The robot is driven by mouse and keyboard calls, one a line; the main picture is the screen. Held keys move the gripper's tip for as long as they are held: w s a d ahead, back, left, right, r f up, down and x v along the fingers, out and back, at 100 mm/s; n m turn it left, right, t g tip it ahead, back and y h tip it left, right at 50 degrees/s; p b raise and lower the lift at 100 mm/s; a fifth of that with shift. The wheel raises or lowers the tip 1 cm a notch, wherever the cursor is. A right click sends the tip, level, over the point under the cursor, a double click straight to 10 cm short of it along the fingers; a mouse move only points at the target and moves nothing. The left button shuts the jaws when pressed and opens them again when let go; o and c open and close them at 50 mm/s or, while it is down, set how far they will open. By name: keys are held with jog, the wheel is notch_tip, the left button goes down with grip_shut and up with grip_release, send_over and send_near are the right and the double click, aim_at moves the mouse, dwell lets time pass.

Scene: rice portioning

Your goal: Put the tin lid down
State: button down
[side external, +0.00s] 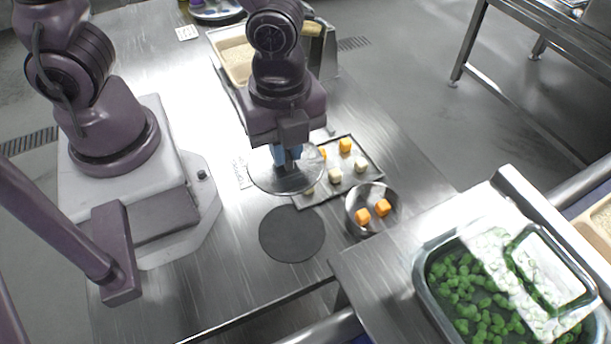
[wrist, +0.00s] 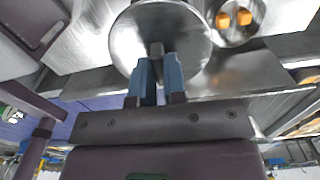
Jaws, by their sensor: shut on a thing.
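The tin lid (side external: 264,182) is a round, shiny metal disc held beneath my gripper (side external: 287,160). My gripper has blue fingertips and is shut on the lid's small knob. In the wrist view the lid (wrist: 190,45) shows as a large disc, with the blue fingers of my gripper (wrist: 158,72) closed at its middle. The lid appears raised above the table, near a dark round mat (side external: 292,234) and overlapping the near-left corner of a dark tray in the side view. The knob is mostly hidden by the fingers.
A metal bowl (side external: 351,213) with two orange cubes stands right of the mat. The dark tray (side external: 377,172) holds orange and pale cubes. A rice container (side external: 216,49) is behind my arm. A green-filled pan (side external: 423,285) is at lower right. The mat is bare.

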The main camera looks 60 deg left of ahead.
aim_at(279, 173)
jog(key=f, duration=0.1)
jog(key=s+d+f, duration=0.1)
jog(key=f, duration=0.2)
jog(key=shift+s+d, duration=0.2)
jog(key=shift+s, duration=0.1)
jog(key=shift+n, duration=0.3)
jog(key=f, duration=0.3)
jog(key=w+f, duration=0.1)
jog(key=f, duration=0.1)
jog(key=shift+d, duration=0.4)
jog(key=shift+f, duration=2.25)
jog(key=shift+f, duration=0.15)
jog(key=shift+f, duration=0.1)
jog(key=c, duration=1.2)
grip_release()
